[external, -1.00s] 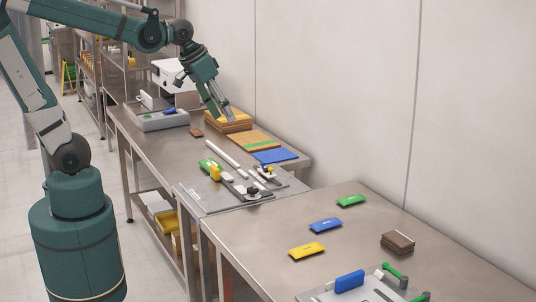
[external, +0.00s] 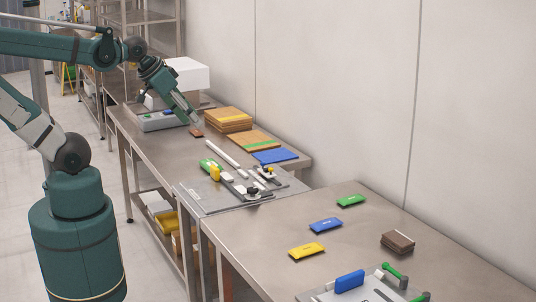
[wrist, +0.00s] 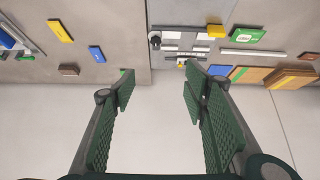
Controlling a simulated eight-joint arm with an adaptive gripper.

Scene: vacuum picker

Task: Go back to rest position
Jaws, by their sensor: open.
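My gripper (external: 194,119) is at the end of my green arm over the back table, in the external view. Its tip shows near a small brown block (external: 196,132) and left of a stack of brown boards (external: 229,119). I cannot tell its exact height above the table. In the wrist view my gripper (wrist: 158,90) has its two green padded fingers spread wide apart. Nothing is between them; pale wall or floor shows through the gap.
A grey box (external: 163,121) stands left of my gripper. A tool plate (external: 205,203) with a green and a yellow piece is nearer. The front table (external: 260,225) holds blue, yellow and green packets and a brown stack (external: 398,241). A wall (external: 330,90) runs along the right.

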